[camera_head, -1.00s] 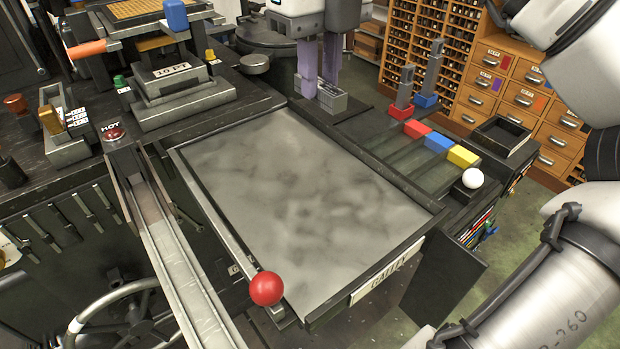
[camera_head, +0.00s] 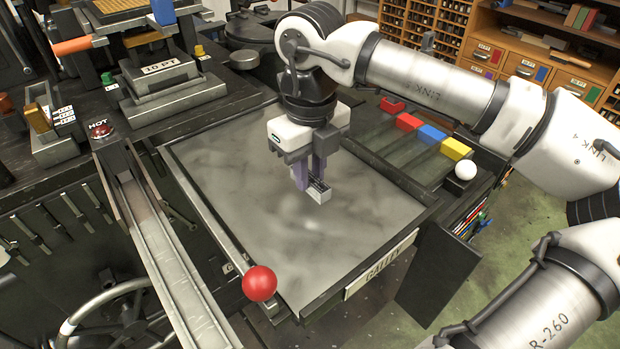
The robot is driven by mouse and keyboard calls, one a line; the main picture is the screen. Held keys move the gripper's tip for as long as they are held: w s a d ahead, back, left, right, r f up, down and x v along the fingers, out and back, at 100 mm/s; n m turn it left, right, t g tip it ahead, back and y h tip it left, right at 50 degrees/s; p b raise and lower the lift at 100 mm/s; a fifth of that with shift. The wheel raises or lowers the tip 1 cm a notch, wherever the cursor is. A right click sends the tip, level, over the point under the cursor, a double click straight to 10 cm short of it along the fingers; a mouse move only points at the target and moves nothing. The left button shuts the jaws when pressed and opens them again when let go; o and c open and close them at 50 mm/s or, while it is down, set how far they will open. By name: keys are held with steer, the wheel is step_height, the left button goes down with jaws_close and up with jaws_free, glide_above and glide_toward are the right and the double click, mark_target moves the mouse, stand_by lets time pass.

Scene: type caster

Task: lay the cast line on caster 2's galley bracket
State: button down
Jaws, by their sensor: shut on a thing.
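My gripper (camera_head: 311,178) is shut on a small grey metal piece, the cast line (camera_head: 320,194). The purple fingers point down and hold it above the middle of the grey galley tray (camera_head: 235,185). The tray's front edge has a plate marked GALLEY (camera_head: 382,266). The line looks clear of the tray, but its exact height is hard to judge. I cannot pick out a bracket marked as caster 2's.
A red ball knob (camera_head: 259,283) stands at the tray's front left corner. A metal chute (camera_head: 165,250) runs along the left.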

mark_target(311, 178)
steer(key=shift+f, duration=1.1)
steer(key=shift+f, duration=0.25)
steer(key=c, duration=1.3)
jaws_free()
steer(key=shift+r, duration=0.1)
steer(key=shift+r, duration=0.1)
step_height(311, 178, up, 12)
steer(key=shift+s, duration=0.1)
